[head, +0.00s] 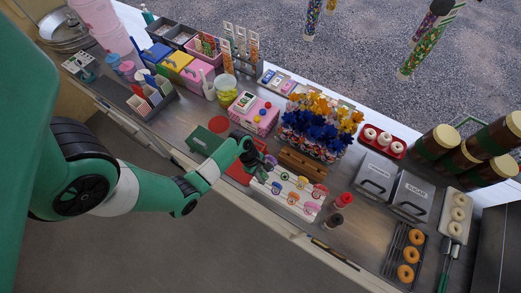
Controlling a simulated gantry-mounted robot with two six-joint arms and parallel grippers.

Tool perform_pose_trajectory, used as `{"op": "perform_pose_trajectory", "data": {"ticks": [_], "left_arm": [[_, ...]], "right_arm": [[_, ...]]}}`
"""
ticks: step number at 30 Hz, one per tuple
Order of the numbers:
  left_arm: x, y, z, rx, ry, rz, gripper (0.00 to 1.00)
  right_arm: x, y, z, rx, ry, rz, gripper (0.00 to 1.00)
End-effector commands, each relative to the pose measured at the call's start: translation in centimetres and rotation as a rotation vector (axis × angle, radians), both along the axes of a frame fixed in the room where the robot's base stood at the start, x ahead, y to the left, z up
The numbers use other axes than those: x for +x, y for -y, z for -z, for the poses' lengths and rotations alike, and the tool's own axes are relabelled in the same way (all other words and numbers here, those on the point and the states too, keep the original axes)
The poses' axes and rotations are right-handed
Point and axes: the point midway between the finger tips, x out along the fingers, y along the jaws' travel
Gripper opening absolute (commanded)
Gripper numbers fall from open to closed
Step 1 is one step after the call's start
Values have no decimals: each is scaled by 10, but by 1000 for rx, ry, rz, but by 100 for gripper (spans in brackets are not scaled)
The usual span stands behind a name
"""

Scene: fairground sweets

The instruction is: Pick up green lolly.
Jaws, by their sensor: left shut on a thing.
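My left gripper (262,172) reaches in from the left over the near part of the counter and is shut at the left end of a white sheet (300,211) of lollies. A green lolly (277,187) shows right beside its fingertips, and the gripper appears shut on it. The grip itself is small and partly hidden by the dark gripper body. I cannot tell whether the lolly is clear of the sheet. Other lollies, blue (293,198), orange and pink (320,189) among them, lie on the sheet. My right gripper is not in view.
A brown wooden block (301,163) and blue and orange pinwheels (310,125) stand behind the sheet. A green box (205,140) is left of the gripper. Red and dark bottles (343,200) stand right of the sheet. The counter's front edge is close.

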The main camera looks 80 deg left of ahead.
Motion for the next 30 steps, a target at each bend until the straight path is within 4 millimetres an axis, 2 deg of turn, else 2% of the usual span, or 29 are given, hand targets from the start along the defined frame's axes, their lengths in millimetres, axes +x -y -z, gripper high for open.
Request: {"op": "perform_pose_trajectory", "data": {"ticks": [8, 11, 18, 21, 25, 30], "left_arm": [[0, 0, -5, 1, 1, 1, 0], [1, 0, -21, 2, 3, 1, 0], [1, -1, -76, 2, 4, 0, 0], [1, -1, -91, 1, 3, 0, 0], [1, 0, -100, 0, 2, 1, 0], [0, 0, -101, -1, 1, 0, 0]], "right_arm": [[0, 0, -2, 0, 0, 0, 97], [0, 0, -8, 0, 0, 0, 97], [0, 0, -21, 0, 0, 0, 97], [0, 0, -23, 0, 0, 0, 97], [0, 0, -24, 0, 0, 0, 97], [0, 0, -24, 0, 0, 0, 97]]}}
